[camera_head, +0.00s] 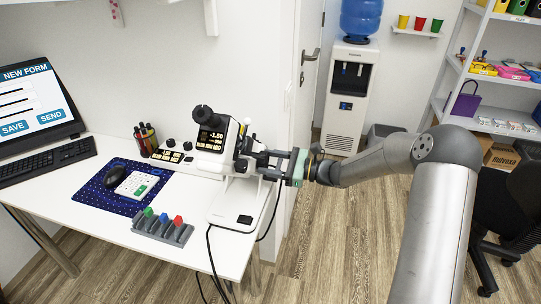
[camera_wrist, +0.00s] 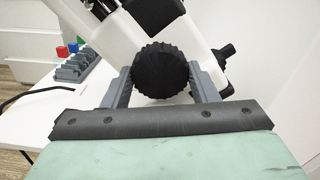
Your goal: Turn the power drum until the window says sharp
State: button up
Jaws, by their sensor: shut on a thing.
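The white eye-test device (camera_head: 226,190) stands at the right end of the desk. Its dark window (camera_head: 211,137) reads about -1.50, with smaller lines below too small to read. A black ribbed drum (camera_wrist: 160,70) on the device's side shows in the wrist view. My gripper (camera_head: 265,164) reaches the device from the right. Its two grey fingers stand on either side of the ribbed drum and are shut on it. In the head view the drum is partly hidden by the fingers and other dark knobs.
A grey rack (camera_head: 162,229) with green, blue and red pieces lies at the desk's front. A blue mat (camera_head: 104,199), a pen holder (camera_head: 146,139), a keyboard (camera_head: 48,161) and a monitor (camera_head: 35,98) are further left. Cables hang off the front edge.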

jog(key=shift+m+p, duration=0.4)
jog(key=shift+m, duration=0.1)
jog(key=o, duration=0.7)
jog(key=b+v, duration=0.1)
jog(key=v, duration=1.6)
jog(key=shift+s+d, duration=0.1)
jog(key=shift+d, duration=0.15)
